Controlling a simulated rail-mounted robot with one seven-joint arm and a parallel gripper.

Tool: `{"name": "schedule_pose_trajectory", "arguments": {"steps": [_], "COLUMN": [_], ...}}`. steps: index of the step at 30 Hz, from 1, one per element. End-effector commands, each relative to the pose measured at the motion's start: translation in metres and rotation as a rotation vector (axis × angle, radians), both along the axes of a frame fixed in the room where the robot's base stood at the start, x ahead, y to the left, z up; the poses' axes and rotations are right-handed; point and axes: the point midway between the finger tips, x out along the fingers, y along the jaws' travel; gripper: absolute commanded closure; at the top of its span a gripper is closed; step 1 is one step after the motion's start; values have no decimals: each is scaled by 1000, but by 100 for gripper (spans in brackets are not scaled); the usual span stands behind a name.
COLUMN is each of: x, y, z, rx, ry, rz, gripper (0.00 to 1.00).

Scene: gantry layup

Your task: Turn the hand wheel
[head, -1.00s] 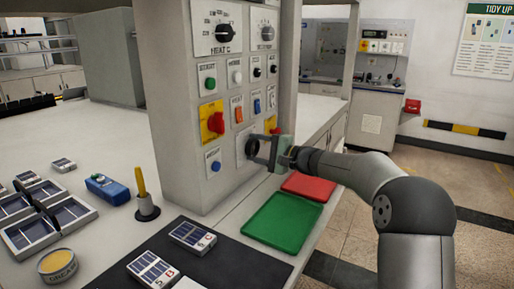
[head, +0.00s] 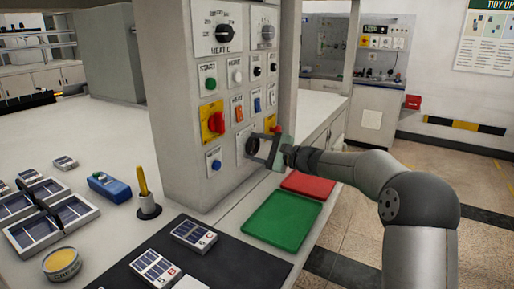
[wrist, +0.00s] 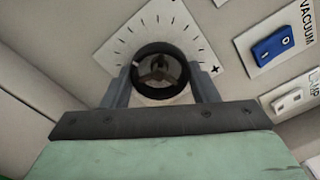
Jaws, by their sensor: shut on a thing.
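The hand wheel (wrist: 160,68) is a dark spoked ring on a white dial plate with tick marks and a plus sign, in the wrist view. In the head view the hand wheel (head: 252,147) sits low on the grey control panel. My gripper (wrist: 163,88) has one finger on each side of the wheel's rim and is shut on it. My gripper also shows in the head view (head: 258,148), reaching in from the right. It hides part of the wheel and panel there.
A blue vacuum switch (wrist: 273,46) is right of the dial. A yellow-backed red rotary switch (head: 214,122) and a blue button (head: 216,165) are left of the wheel. Green (head: 283,222) and red (head: 308,184) trays lie below. A grease tin (head: 61,264) stands at front left.

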Motion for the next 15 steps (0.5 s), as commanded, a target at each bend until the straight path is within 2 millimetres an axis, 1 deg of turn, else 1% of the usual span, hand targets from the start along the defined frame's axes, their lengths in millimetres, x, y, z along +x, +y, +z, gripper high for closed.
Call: {"name": "schedule_pose_trajectory", "arguments": {"steps": [4,5,6,7,15], "x": [0,0,0,0,0], "y": [0,0,0,0,-1], "z": [0,0,0,0,0], "rx": [1,0,0,0,0], "ry": [0,-1,-1,-1,-1], "rz": [-1,-1,-1,-1,0], "gripper": [69,41,30,25,25]}}
